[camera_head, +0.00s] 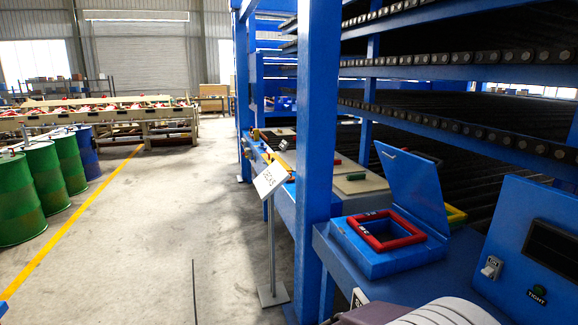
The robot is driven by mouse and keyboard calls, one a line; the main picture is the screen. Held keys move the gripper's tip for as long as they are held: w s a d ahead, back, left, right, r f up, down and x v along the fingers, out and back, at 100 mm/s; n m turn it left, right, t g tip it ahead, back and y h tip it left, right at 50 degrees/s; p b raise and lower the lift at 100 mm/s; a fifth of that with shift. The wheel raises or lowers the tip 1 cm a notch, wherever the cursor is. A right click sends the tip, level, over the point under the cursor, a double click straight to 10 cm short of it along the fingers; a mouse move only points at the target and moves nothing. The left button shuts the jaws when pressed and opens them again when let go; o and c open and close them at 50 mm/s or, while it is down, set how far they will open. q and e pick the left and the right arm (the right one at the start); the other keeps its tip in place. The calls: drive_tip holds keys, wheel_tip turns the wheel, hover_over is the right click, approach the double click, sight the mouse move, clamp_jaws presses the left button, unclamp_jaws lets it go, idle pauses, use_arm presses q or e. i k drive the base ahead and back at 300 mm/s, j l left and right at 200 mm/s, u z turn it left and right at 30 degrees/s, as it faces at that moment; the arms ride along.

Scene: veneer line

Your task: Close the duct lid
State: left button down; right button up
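The blue duct box (365,262) sits on a blue ledge at the right of the head view. A red frame (371,243) lines its square top opening. The blue duct lid (408,188) stands open, raised steeply at the back right edge of the box and tilted a little back. The inside of the duct is mostly hidden by the low angle. Neither of my grippers shows in the head view.
A blue panel (525,250) with a switch (491,267) and a green button (539,291) stands right of the duct. A blue post (315,160) rises left of it. A sign on a stand (271,240) is further left.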

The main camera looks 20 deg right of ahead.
sight(413, 179)
drive_tip(key=i+j+z, duration=0.1)
drive_tip(key=i+z, duration=0.2)
drive_tip(key=i, duration=0.2)
drive_tip(key=i+j+z, duration=0.2)
drive_tip(key=i+z, duration=0.15)
drive_tip(key=i, duration=0.15)
drive_tip(key=i+j+z, duration=0.3)
drive_tip(key=i, duration=0.15)
drive_tip(key=i+z, duration=0.2)
drive_tip(key=z, duration=0.3)
drive_tip(key=i+j+z, duration=0.2)
drive_tip(key=z, duration=0.3)
drive_tip(key=i+j+z, duration=0.2)
drive_tip(key=z, duration=0.3)
drive_tip(key=i+j+z, duration=0.1)
drive_tip(key=j+z, duration=0.15)
drive_tip(key=z, duration=0.25)
drive_tip(key=i+j+z, duration=0.1)
drive_tip(key=j+z, duration=0.2)
drive_tip(key=z, duration=0.2)
drive_tip(key=j+z, duration=0.35)
drive_tip(key=z, duration=0.15)
